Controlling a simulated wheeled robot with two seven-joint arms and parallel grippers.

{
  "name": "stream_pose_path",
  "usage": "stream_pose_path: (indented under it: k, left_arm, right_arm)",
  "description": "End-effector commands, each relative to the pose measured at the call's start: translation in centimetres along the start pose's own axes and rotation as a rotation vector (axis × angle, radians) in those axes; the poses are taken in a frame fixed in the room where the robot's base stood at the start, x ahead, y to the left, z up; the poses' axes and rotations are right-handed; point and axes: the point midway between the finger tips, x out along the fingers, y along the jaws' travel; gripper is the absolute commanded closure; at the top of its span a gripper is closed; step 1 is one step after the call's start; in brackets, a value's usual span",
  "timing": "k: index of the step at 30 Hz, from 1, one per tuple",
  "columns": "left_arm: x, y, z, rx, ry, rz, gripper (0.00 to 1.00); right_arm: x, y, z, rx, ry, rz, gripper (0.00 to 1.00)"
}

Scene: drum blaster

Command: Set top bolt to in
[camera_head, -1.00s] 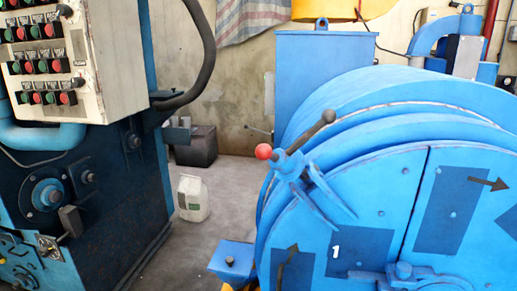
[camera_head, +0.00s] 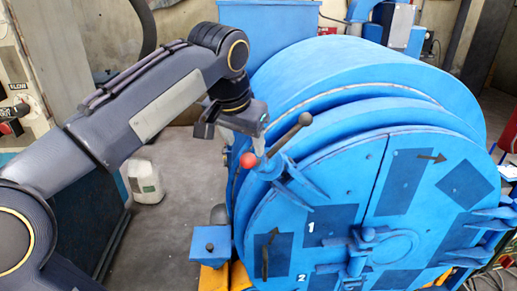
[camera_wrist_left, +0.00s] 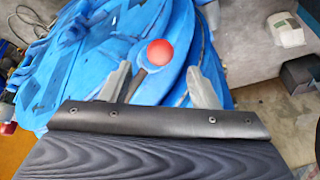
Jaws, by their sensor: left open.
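The top bolt (camera_head: 275,164) sits at the upper left of the blue drum's door. Its lever has a red ball (camera_head: 248,160) at one end and a dark knob (camera_head: 305,119) at the other. My left gripper (camera_head: 258,142) is open, just above the lever on the red ball side. In the left wrist view my left gripper (camera_wrist_left: 160,76) has its two grey fingers apart, with the red ball (camera_wrist_left: 161,52) showing between and beyond them. I cannot tell whether a finger touches the lever. My right gripper is out of view.
The blue drum (camera_head: 350,75) fills the right, with a second latch (camera_head: 365,245) at the door's middle. A control cabinet (camera_head: 20,110) stands at the left. A white jug (camera_head: 146,181) is on the floor between. Open floor lies left of the drum.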

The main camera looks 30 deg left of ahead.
Motion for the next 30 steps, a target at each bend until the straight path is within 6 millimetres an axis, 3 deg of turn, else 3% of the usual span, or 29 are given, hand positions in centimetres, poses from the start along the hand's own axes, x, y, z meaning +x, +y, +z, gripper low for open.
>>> stream_pose_path:
  k: [13,25,30]
  left_arm:
    - [6.5,0.0,0.1,0.0,-0.003,0.0,0.45]
    - [7.5,0.0,0.1,-0.001,0.001,0.001,0.45]
    - [7.5,0.0,0.1,-0.001,0.001,0.001,0.67]
  right_arm:
    - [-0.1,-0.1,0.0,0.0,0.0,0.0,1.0]
    - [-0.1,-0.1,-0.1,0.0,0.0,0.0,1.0]
    - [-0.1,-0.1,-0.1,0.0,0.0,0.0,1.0]
